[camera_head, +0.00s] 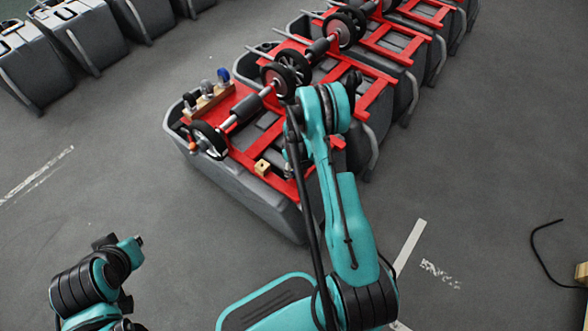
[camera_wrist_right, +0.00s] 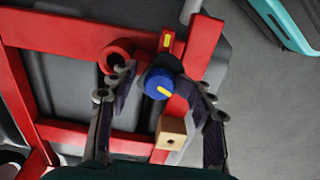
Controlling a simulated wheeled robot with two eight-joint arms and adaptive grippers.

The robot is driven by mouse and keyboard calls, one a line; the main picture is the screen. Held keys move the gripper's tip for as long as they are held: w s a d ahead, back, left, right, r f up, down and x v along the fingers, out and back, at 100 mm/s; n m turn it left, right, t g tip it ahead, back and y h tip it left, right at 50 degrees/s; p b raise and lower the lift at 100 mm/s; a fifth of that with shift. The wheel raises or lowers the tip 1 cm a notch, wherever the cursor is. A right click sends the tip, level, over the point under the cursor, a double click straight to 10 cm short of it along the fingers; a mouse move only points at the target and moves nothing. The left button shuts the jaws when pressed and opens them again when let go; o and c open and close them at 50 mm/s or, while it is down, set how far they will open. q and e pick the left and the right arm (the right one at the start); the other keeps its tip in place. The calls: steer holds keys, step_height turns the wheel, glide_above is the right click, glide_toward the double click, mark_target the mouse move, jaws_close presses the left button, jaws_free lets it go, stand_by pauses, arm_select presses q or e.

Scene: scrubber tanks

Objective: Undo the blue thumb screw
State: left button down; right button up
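The blue thumb screw (camera_wrist_right: 160,83) has a round blue head with a yellow mark and a dark collar. It sits at the red frame (camera_wrist_right: 60,30) in the right wrist view. My right gripper (camera_wrist_right: 160,88) is open, with one finger on each side of the blue head. Gaps show on both sides, and I see no clear grip. In the head view my right arm (camera_head: 335,170) hides the screw and most of this gripper. My left arm (camera_head: 90,285) is folded at the bottom left, its gripper not visible.
A wooden block with a hole (camera_wrist_right: 171,132) is close to the right finger; it also shows in the head view (camera_head: 262,167). A red ring (camera_wrist_right: 116,54) lies near the left finger. A wooden rack (camera_head: 208,102) holds several knobs, one blue (camera_head: 223,75). More tanks (camera_head: 400,85) stand behind.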

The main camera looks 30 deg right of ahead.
steer(key=shift+d, duration=0.1)
steer(key=m, duration=0.5)
steer(key=shift+m, duration=0.3)
steer(key=m, duration=0.5)
steer(key=shift+m, duration=0.4)
steer(key=c, duration=0.6)
steer(key=n, duration=0.7)
steer(key=shift+s, duration=0.1)
